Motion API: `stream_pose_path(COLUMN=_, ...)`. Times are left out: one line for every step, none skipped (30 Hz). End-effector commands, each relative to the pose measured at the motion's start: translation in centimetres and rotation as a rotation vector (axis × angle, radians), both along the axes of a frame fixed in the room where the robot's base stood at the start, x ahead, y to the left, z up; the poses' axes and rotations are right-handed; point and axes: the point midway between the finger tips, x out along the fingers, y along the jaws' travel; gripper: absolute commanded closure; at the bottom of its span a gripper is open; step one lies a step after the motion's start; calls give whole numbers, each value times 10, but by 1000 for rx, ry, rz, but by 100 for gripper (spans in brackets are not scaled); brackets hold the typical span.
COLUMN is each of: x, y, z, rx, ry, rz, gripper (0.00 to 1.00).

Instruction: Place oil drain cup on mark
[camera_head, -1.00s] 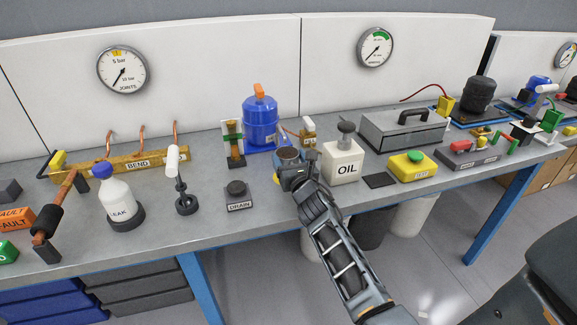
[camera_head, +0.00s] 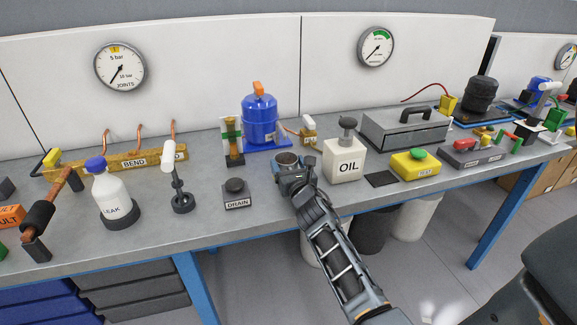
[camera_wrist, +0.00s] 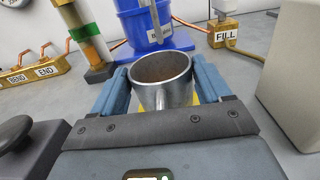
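The oil drain cup is a grey metal cup with a brownish inside. It sits upright between the fingers of my gripper in the wrist view (camera_wrist: 163,92), and its rim shows in the head view (camera_head: 287,159). My gripper (camera_head: 291,176) appears shut on the cup, with a blue finger against each side in the wrist view (camera_wrist: 163,90). A yellow patch (camera_wrist: 206,98), perhaps the mark, shows beside and below the cup; the cup and right finger hide most of it. I cannot tell whether the cup's base touches the bench.
The bench (camera_head: 265,207) holds a blue tank (camera_head: 260,122) behind the cup, the white OIL can (camera_head: 344,163) close on the right and the DRAIN button (camera_head: 236,195) on the left. A FILL fitting (camera_head: 309,127) stands behind. The bench front edge lies beneath my arm.

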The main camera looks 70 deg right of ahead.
Motion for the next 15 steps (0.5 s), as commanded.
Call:
stream_pose_path(x=0, y=0, z=0, rx=0, ry=0, rz=0, gripper=18)
stream_pose_path(x=0, y=0, z=0, rx=0, ry=0, rz=0, gripper=15)
stream_pose_path(x=0, y=0, z=1, rx=0, ry=0, rz=0, gripper=11)
stream_pose_path(x=0, y=0, z=1, rx=0, ry=0, rz=0, gripper=8)
stream_pose_path(x=0, y=0, z=1, rx=0, ry=0, rz=0, gripper=5)
stream_pose_path(x=0, y=0, z=0, rx=0, ry=0, rz=0, gripper=1)
stream_pose_path(x=0, y=0, z=0, rx=-1, ry=1, rz=0, gripper=0)
stream_pose_path(x=0, y=0, z=0, rx=-1, ry=1, rz=0, gripper=0)
stream_pose_path(x=0, y=0, z=1, rx=-1, ry=1, rz=0, gripper=0)
stream_pose_path(x=0, y=0, z=1, rx=-1, ry=1, rz=0, gripper=0)
stream_pose_path(x=0, y=0, z=1, rx=-1, ry=1, rz=0, gripper=0)
stream_pose_path(x=0, y=0, z=1, rx=-1, ry=1, rz=0, gripper=0)
stream_pose_path(x=0, y=0, z=1, rx=-1, ry=1, rz=0, gripper=0)
stream_pose_path(x=0, y=0, z=2, rx=-1, ry=1, rz=0, gripper=0)
stream_pose_path(x=0, y=0, z=3, rx=-1, ry=1, rz=0, gripper=0)
